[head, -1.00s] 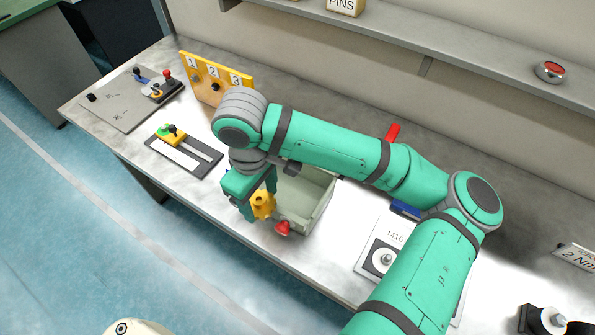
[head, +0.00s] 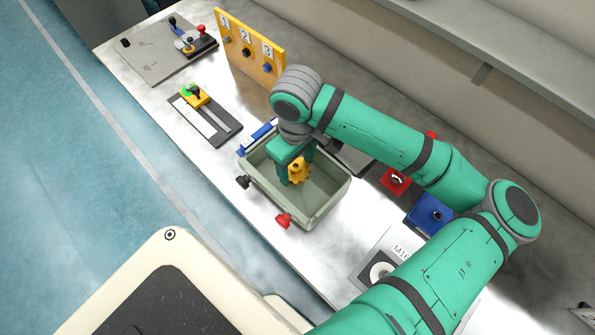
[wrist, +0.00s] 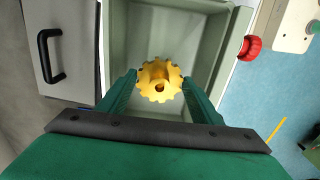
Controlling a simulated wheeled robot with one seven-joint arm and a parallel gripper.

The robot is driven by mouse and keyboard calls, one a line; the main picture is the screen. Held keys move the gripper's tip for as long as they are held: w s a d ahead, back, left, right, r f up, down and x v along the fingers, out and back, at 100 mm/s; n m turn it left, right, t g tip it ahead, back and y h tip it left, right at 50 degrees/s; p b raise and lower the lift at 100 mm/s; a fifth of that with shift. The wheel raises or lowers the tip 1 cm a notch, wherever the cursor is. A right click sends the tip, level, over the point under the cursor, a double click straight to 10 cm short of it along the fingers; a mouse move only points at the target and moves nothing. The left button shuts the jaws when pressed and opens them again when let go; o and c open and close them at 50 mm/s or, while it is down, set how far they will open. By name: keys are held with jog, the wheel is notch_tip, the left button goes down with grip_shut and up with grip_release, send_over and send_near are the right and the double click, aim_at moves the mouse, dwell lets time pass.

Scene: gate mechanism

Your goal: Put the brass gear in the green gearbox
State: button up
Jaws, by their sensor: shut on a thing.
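The brass gear (head: 299,171) is a yellow toothed wheel. My gripper (head: 296,166) is shut on it, and the wrist view shows the gear (wrist: 160,81) between my two green fingertips (wrist: 159,84). The green gearbox (head: 328,207) is a pale green open-topped box near the bench's front edge. The gear and fingers are over the box's open top, within its outline in both views. I cannot tell whether the gear is below the rim or touches the floor. My wrist and fingers hide the far left part of the box.
A red knob (head: 283,221) and a black knob (head: 242,181) stick out at the box's front. A blue part (head: 258,137) lies behind its left end. A slider plate (head: 205,117) and a numbered yellow panel (head: 248,50) stand left. A blue block (head: 428,214) lies right.

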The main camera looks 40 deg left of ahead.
aim_at(296, 174)
jog(key=shift+f, duration=2.25)
jog(key=shift+f, duration=0.15)
jog(key=o, duration=1.3)
notch_tip(296, 174, up, 12)
jog(key=shift+r, duration=0.2)
jog(key=shift+s, duration=0.15)
